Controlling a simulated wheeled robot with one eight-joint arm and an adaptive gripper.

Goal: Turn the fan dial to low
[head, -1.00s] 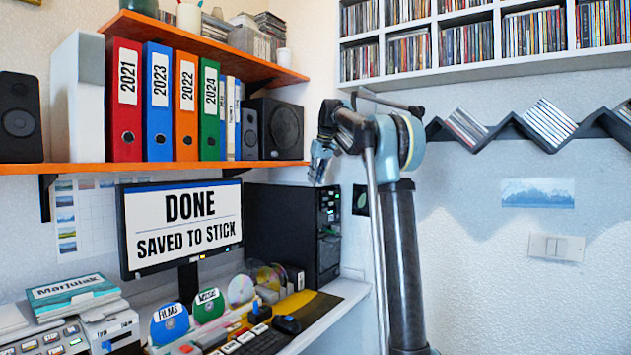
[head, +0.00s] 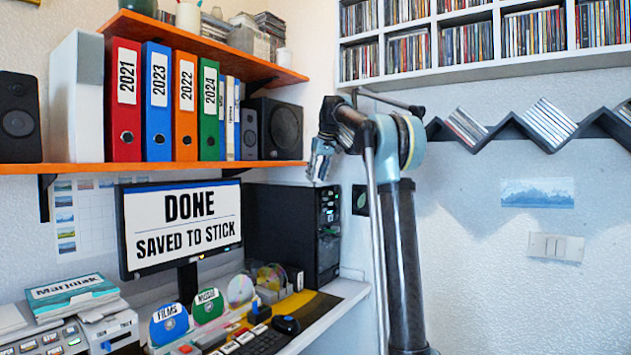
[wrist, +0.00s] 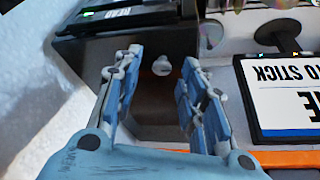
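The black computer tower (head: 285,225) stands right of the monitor. Its front panel (head: 328,235) has small green lights and controls too small to read. No fan dial can be made out for certain. In the wrist view a small pale knob-like thing (wrist: 162,66) shows against the dark tower (wrist: 150,105), between and beyond my fingers; I cannot tell if it is the dial. My gripper (head: 318,170) hangs above the tower's front right side, pointing down. In the wrist view my gripper (wrist: 155,82) is open, with nothing between its fingers.
The orange shelf (head: 150,169) with binders and a speaker (head: 275,128) ends left of my gripper. The monitor (head: 180,228) is left of the tower. The desk holds discs, a keyboard (head: 262,342) and a mouse (head: 287,325).

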